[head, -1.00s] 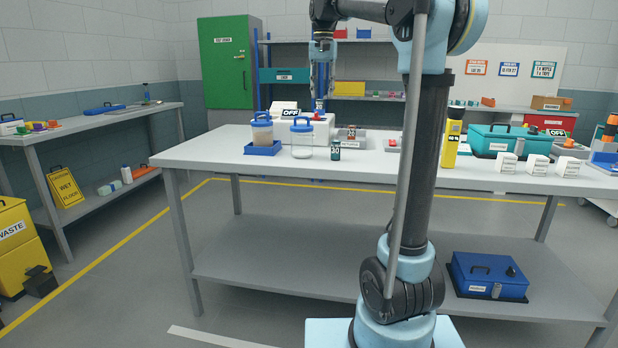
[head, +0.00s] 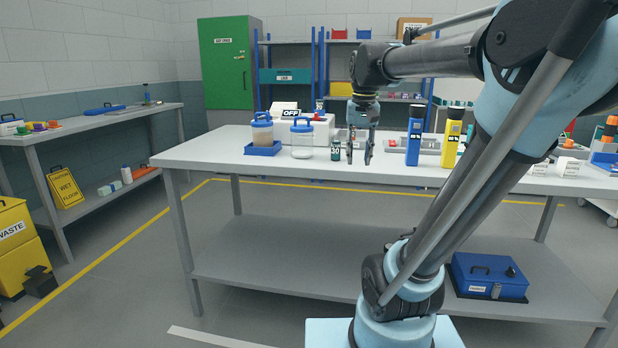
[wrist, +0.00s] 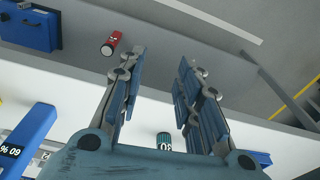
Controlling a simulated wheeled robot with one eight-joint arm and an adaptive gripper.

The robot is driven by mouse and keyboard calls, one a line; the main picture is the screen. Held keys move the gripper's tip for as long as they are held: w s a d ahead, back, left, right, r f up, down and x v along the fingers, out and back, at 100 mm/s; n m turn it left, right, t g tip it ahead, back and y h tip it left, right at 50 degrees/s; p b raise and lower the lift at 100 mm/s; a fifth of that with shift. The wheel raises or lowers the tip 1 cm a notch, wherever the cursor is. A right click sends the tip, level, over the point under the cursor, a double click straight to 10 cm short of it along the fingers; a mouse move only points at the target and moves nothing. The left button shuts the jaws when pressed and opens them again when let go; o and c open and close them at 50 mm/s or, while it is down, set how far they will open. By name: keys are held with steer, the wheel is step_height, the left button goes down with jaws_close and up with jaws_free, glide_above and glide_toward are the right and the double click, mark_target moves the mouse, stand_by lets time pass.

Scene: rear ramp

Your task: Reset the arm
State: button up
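My arm reaches over the white table, and my gripper (head: 359,160) hangs fingers down near its front edge. The gripper is open, with a clear gap between the fingers and nothing held. In the wrist view the two fingers (wrist: 160,62) stand apart.
Left on the table (head: 215,158) are a lidded jar in a blue tray (head: 262,149) and a clear blue-lidded jar (head: 302,140). Blue (head: 414,140) and yellow (head: 452,140) upright devices stand right of the gripper. A blue toolbox (head: 486,275) sits on the lower shelf.

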steer(key=s+d+f, duration=0.2)
steer(key=s+f, duration=0.6)
steer(key=f, duration=0.3)
steer(key=s+d+f+n+t, duration=0.1)
steer(key=s+d+f, duration=0.1)
steer(key=s+f, duration=0.6)
step_height(320, 180, down, 5)
steer(key=shift+d+r, duration=0.2)
steer(key=shift+d, duration=0.05)
steer(key=shift+s+a, duration=0.1)
steer(key=shift+a, duration=0.05)
